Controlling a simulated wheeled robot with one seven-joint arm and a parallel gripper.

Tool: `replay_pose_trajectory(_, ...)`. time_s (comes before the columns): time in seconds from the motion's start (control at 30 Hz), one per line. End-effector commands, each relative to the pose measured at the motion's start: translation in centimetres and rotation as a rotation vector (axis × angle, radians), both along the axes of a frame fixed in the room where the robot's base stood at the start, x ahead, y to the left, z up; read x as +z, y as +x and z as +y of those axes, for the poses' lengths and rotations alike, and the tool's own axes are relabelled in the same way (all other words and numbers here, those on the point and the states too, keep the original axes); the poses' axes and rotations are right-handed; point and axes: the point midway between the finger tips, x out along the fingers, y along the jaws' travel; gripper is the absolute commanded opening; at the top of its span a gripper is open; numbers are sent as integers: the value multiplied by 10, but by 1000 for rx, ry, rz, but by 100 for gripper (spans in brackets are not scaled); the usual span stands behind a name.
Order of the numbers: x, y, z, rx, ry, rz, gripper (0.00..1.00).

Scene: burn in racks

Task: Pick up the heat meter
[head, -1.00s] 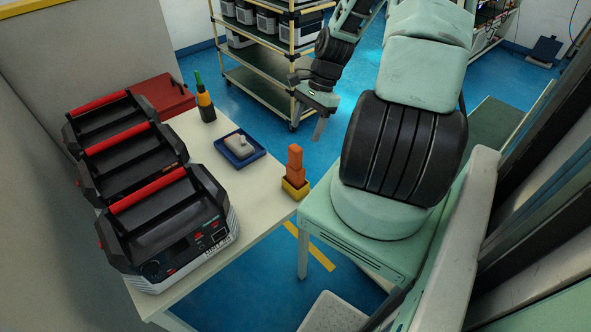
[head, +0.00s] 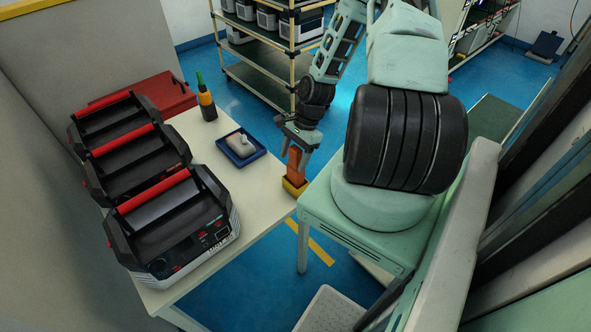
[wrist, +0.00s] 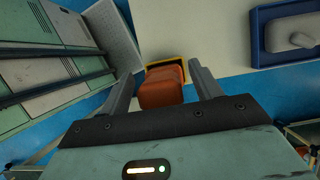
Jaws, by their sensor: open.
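The likely heat meter is an orange upright device (head: 294,166) standing in a small yellow holder (head: 294,188) at the table's right edge. My gripper (head: 298,160) is open right over its upper part in the head view and partly hides it. In the wrist view, the orange device (wrist: 162,92) lies between the two spread fingers of my gripper (wrist: 162,70), with gaps on both sides and no contact visible. The yellow holder (wrist: 181,66) shows beyond it. How far down the fingers reach around the device is hard to tell.
The white table (head: 250,205) also holds a blue tray (head: 255,152) with a grey object, a dark bottle-shaped thing with orange (head: 207,105), and black cases with red handles (head: 180,225). A shelf rack (head: 262,75) stands behind. The table between tray and holder is clear.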

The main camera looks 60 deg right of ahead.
Motion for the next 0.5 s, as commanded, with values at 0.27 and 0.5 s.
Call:
replay_pose_trajectory(0.27, 0, 0, 0, 0, 0, 0, 39)
replay_pose_trajectory(0.5, 0, 0, 0, 0, 0, 0, 0)
